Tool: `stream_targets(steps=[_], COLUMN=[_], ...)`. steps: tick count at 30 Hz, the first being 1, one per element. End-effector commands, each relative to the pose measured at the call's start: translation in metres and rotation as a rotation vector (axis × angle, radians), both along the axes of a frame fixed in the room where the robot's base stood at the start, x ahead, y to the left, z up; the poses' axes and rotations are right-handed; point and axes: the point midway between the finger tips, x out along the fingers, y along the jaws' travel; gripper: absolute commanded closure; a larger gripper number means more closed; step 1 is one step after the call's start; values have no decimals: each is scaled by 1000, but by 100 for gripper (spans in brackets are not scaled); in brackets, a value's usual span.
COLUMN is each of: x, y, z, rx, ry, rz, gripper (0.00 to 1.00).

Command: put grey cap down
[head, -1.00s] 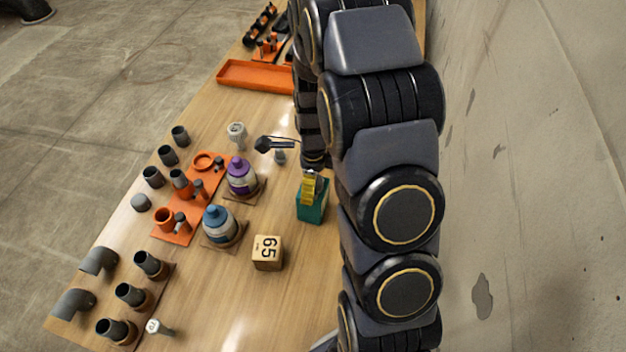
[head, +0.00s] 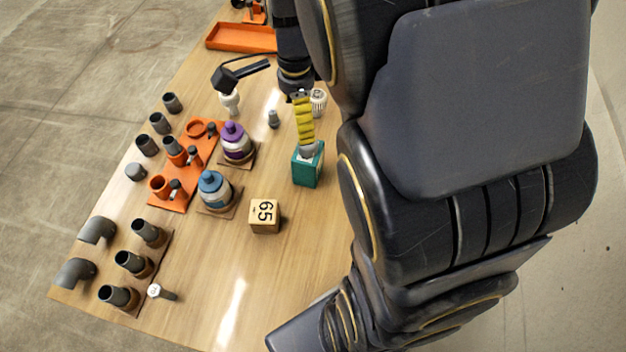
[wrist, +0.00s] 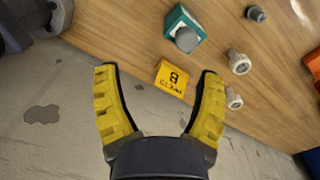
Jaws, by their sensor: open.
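A rounded grey cap (head: 309,150) sits in the top of a teal block (head: 307,170) in the head view. The wrist view shows the same grey piece (wrist: 187,39) on the teal block (wrist: 178,22). My gripper (head: 305,143) is just above the cap in the head view, with one yellow finger showing. A second low grey cap (head: 135,172) stands on the table at the left.
Purple-topped (head: 236,140) and blue-topped (head: 214,188) bottles, a 65 cube (head: 264,215) and an orange rack (head: 180,195) stand left of the teal block. Pipe pieces line the left edge.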

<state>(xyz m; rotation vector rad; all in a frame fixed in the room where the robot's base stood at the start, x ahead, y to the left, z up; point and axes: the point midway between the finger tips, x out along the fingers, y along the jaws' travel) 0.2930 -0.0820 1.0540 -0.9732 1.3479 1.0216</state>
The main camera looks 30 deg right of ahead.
Motion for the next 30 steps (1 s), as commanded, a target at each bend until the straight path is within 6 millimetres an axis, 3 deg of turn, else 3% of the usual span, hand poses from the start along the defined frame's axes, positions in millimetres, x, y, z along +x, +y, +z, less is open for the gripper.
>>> stream_targets(steps=[3,9,15,19,30], x=[-43,-118,-165,-175,-176], y=[33,69,78,79,80], z=[25,47,52,53,52], rx=[26,87,123,136,146], ry=[14,44,66,71,70], rz=[471,1239,1723,1838,1850], gripper=[31,31,31,31,31])
